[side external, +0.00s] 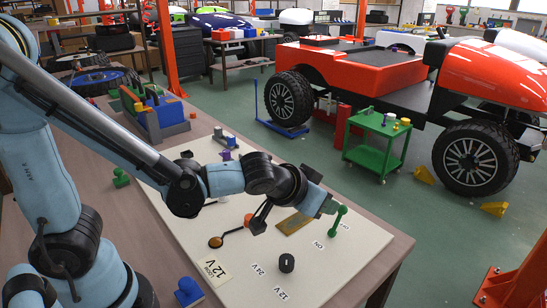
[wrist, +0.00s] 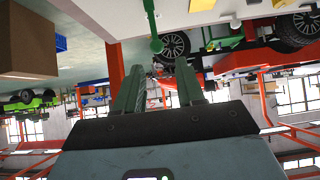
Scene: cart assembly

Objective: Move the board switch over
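The board switch is a green lever with a round knob (side external: 341,210), standing up from the white board (side external: 215,285) near its right edge, beside an "ON" label. In the wrist view the lever (wrist: 151,18) comes down from the board at the top, its ball end just beyond my fingertips. My gripper (side external: 329,206) is beside the lever in the side view. In the wrist view its two green fingers (wrist: 160,82) are apart with nothing between them. I cannot tell from the side view whether a finger touches the lever.
The board also carries a black knob (side external: 286,263) with voltage labels, a yellowish plate (side external: 295,222) and an orange disc with a lead (side external: 215,242). A blue part (side external: 188,291) lies at the near edge. A green cart (side external: 378,142) and red vehicle (side external: 350,72) stand beyond the bench.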

